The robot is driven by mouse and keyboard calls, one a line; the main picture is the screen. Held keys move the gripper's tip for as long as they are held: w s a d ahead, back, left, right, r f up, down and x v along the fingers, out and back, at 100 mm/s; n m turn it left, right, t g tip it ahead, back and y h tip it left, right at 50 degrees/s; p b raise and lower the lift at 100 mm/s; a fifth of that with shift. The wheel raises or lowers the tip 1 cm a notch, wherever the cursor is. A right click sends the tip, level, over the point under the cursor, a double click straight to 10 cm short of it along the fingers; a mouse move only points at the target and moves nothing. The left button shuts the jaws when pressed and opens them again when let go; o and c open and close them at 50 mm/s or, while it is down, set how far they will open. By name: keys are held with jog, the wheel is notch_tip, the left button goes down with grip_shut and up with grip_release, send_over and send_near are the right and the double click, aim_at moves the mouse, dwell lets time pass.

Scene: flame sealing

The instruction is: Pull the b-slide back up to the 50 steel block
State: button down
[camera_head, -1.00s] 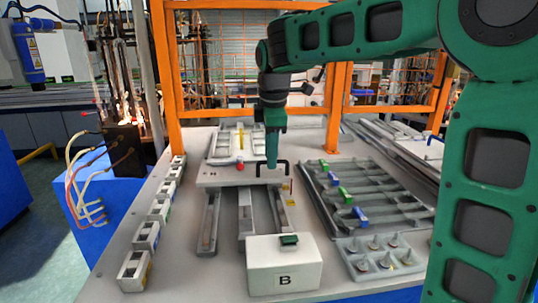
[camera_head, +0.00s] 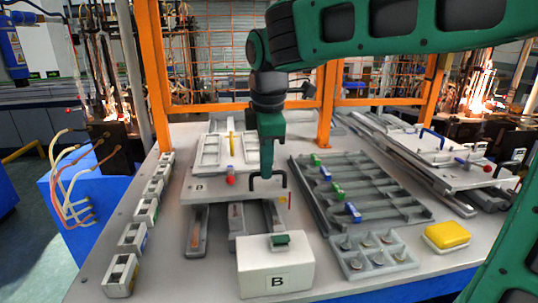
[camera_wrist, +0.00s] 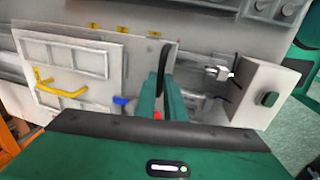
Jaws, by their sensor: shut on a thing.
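The b-slide (camera_head: 200,188) is a grey plate marked B on rails in the middle of the table, with a black handle (camera_head: 285,180) at its right side. My gripper (camera_head: 267,174) points down and is shut on the handle; the fingers hide part of it. In the wrist view, the fingers (camera_wrist: 163,100) meet the dark handle (camera_wrist: 164,60) beside the slide's pale panel. Several small grey blocks (camera_head: 147,212) stand in a row along the left table edge. I cannot read a 50 on any block.
A white box marked B (camera_head: 276,272) with a green button stands in front of the rails. A grey rack (camera_head: 385,215) with blue and green clips is to the right, beside a yellow block (camera_head: 447,235). Orange posts (camera_head: 328,105) stand behind.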

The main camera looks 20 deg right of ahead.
jog(key=s, duration=0.4)
jog(key=shift+s+a, duration=0.2)
jog(key=shift+a, duration=0.05)
jog(key=c, duration=1.8)
grip_release()
jog(key=shift+s, duration=0.15)
jog(key=shift+c, duration=0.2)
notch_tip(320, 180, up, 11)
jog(key=s, duration=0.1)
jog(key=shift+s+a+f, duration=0.15)
jog(key=shift+s+f, duration=0.05)
jog(key=shift+s, duration=0.2)
